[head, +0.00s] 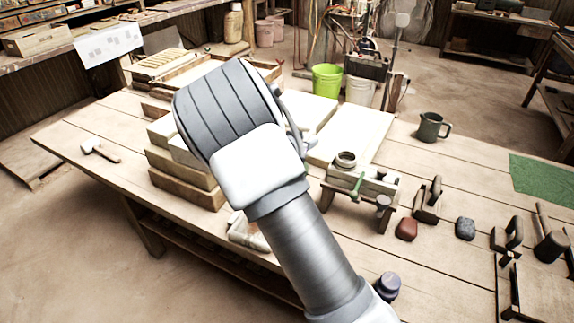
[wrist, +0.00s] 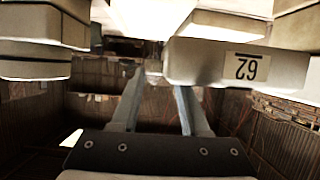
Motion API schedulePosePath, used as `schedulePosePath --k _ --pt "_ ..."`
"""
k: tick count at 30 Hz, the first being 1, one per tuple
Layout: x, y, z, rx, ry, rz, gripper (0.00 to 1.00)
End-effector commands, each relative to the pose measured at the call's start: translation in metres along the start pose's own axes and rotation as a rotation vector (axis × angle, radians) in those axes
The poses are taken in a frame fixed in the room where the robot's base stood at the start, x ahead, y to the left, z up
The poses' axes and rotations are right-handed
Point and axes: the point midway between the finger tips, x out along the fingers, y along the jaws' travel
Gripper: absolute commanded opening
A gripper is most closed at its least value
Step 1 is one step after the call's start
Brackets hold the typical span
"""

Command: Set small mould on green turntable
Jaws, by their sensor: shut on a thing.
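In the wrist view my gripper (wrist: 160,85) has its two grey fingers pointing away from the camera, closed on a pale block whose outline I cannot fully make out. A pale block with an upside-down number label (wrist: 240,68) is at the fingertips; I take it for the small mould. In the head view my wrist and forearm cover the gripper and whatever it holds. Pale mould blocks in a stack (head: 165,158) stand on the table, partly behind my arm. I cannot make out a green turntable in either view.
The wooden table (head: 110,125) carries a small stand (head: 365,180) with a green handle, a grey-green mug (head: 432,127), a dark red lump (head: 406,229), a grey stone (head: 465,228) and a green mat (head: 545,180). A mallet (head: 100,150) lies at the left. More pale blocks (wrist: 40,30) crowd the wrist view.

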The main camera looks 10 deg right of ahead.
Motion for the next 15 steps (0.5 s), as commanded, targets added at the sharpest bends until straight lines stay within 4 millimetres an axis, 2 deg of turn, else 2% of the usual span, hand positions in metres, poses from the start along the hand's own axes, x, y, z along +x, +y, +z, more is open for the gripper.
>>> schedulePosePath --k 4,12,15 --pt "0.005 -0.006 0.001 0.007 0.005 0.003 0.0" --pt "0.024 -0.007 0.043 0.006 0.004 0.003 0.0" --pt "0.028 -0.008 0.052 0.009 0.005 0.003 0.0"
